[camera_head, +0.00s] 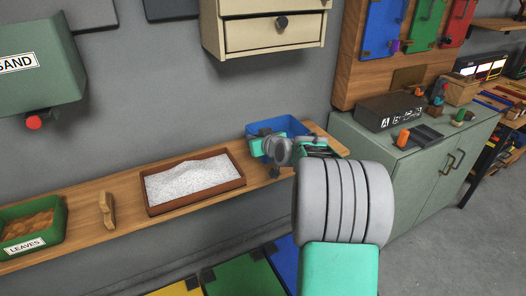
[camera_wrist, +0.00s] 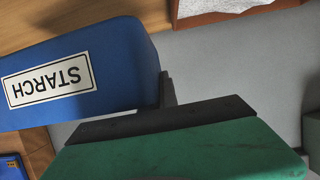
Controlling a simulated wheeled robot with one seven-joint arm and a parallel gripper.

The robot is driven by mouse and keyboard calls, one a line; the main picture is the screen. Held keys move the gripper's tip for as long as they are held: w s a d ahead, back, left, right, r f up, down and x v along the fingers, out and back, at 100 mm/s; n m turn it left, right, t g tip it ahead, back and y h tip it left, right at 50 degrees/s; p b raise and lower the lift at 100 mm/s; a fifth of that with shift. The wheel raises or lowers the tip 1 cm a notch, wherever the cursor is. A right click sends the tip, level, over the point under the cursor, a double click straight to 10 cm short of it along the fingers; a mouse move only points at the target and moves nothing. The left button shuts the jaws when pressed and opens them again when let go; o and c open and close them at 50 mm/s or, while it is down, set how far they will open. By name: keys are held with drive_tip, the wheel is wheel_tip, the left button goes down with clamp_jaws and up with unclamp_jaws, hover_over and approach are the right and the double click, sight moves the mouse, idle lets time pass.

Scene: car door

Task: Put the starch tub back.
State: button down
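The blue starch tub (camera_head: 290,124) is at the right end of the wooden wall shelf. My gripper (camera_head: 272,148) is at the tub's front and partly hides it. In the wrist view the tub (camera_wrist: 105,40) fills the upper left, with its white STARCH label upside down. A dark finger part (camera_wrist: 168,90) of my gripper is right beside the tub's edge; whether it touches is unclear. The other finger is hidden, so I cannot see whether the gripper is closed on the tub. Whether the tub rests fully on the shelf is also unclear.
On the shelf (camera_head: 95,190), left of the tub, are a brown tray of white grains (camera_head: 193,182), a small wooden piece (camera_head: 107,211) and a green LEAVES tub (camera_head: 30,228). A beige drawer unit (camera_head: 272,33) hangs above. A green cabinet (camera_head: 435,160) stands right.

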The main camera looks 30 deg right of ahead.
drive_tip(key=w+d+f, duration=0.1)
drive_tip(key=f, duration=0.1)
drive_tip(key=w+d+f, duration=0.3)
drive_tip(key=w+f, duration=0.1)
drive_tip(key=shift+d+f, duration=0.15)
drive_tip(key=shift+f, duration=1.8)
drive_tip(key=c, duration=1.6)
unclamp_jaws()
drive_tip(key=shift+c, duration=0.2)
drive_tip(key=shift+s+r, duration=0.25)
drive_tip(key=shift+r, duration=0.05)
drive_tip(key=v, duration=1.1)
drive_tip(key=shift+s, duration=0.2)
drive_tip(key=s+a+f+n+g+y, duration=0.1)
drive_tip(key=s+a+g, duration=0.2)
drive_tip(key=a, duration=0.6)
drive_tip(key=s+a+n+g+y, duration=0.1)
drive_tip(key=s+a+g, duration=0.15)
drive_tip(key=a, duration=0.55)
drive_tip(key=s+a+f+g, duration=0.1)
drive_tip(key=s+a+g, duration=0.2)
drive_tip(key=s, duration=0.7)
drive_tip(key=s+a+f+m+g+h, duration=0.1)
drive_tip(key=s+a+g, duration=0.2)
drive_tip(key=s+a, duration=0.3)
drive_tip(key=s, duration=0.4)
drive_tip(key=shift+s+a+f, duration=0.2)
drive_tip(key=shift+s+f, duration=0.2)
